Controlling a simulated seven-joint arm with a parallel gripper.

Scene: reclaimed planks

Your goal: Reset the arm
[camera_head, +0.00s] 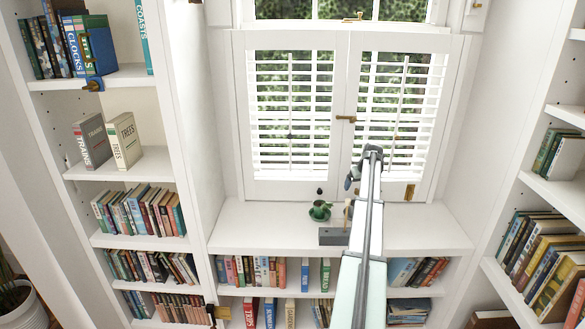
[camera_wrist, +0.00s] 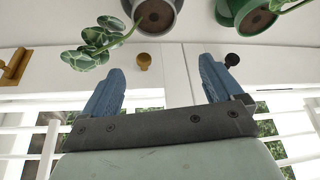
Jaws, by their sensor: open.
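My arm reaches up from the bottom of the head view toward the white shuttered window. My gripper (camera_head: 351,180) is small there, in front of the right shutter and partly hidden by the arm. In the wrist view my gripper (camera_wrist: 162,66) shows two blue fingers spread wide apart. Nothing is held between them. A tan knob (camera_wrist: 144,61) shows beyond the gap, and a dark knob (camera_wrist: 232,60) shows beyond the right finger. I cannot tell how far the fingers are from the white surface behind.
White shutters (camera_head: 290,115) stand behind a window ledge (camera_head: 265,225). Bookshelves flank both sides. In the wrist view, a leafy plant (camera_wrist: 90,46) and green pot (camera_wrist: 228,10) show along the top.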

